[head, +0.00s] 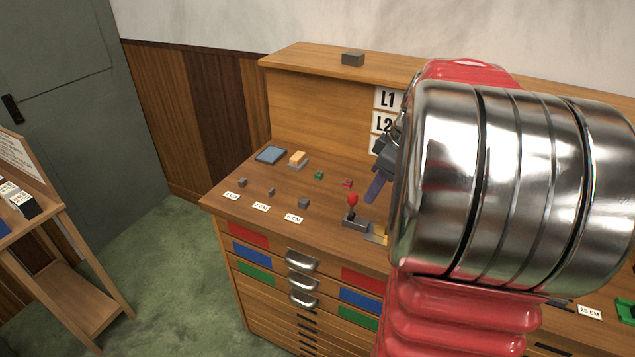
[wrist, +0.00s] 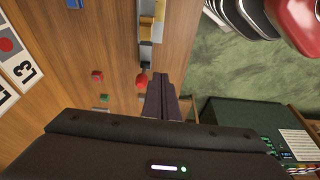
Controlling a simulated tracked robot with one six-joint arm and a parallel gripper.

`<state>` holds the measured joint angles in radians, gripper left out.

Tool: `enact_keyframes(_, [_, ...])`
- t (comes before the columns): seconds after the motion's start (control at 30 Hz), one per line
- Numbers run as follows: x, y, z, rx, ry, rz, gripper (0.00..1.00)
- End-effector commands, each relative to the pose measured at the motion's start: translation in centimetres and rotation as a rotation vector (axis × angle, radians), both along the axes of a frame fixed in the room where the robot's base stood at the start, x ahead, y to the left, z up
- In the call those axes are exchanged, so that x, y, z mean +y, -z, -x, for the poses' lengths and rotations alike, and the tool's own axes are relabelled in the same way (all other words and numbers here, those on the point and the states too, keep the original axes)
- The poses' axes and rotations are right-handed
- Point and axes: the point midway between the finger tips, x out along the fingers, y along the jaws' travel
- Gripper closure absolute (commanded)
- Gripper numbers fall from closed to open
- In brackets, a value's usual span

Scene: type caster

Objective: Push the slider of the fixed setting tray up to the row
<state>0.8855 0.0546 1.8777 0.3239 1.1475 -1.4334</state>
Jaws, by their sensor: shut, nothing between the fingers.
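The setting tray (head: 378,237) lies near the bench's front edge, mostly hidden by my arm in the head view. In the wrist view the tray (wrist: 158,22) is a narrow brass and grey channel at top centre. At its near end is a dark slider block with a red knob (wrist: 141,81); the red knob (head: 352,199) stands upright in the head view. My gripper (wrist: 162,77) is shut and empty, its dark fingertips beside the knob, slightly right in the picture. In the head view my gripper (head: 373,198) is right of the knob. Contact cannot be told. The row is unclear.
A red cube (head: 347,183), a green block (head: 318,175) and grey blocks (head: 303,203) lie on the bench left of the tray. L1 and L2 cards (head: 387,99) stand behind.

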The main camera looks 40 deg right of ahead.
Motion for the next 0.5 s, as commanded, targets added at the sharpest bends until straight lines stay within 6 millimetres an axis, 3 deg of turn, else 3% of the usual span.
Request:
enact_keyframes(0.1, [-3.3, 0.9, 0.9, -0.014, -0.027, -0.011, 1.00])
enact_keyframes(0.2, [-4.7, 1.3, 1.3, -0.024, -0.045, -0.015, 1.00])
enact_keyframes(0.5, [-5.2, 1.4, 1.5, -0.029, -0.057, -0.014, 1.00])
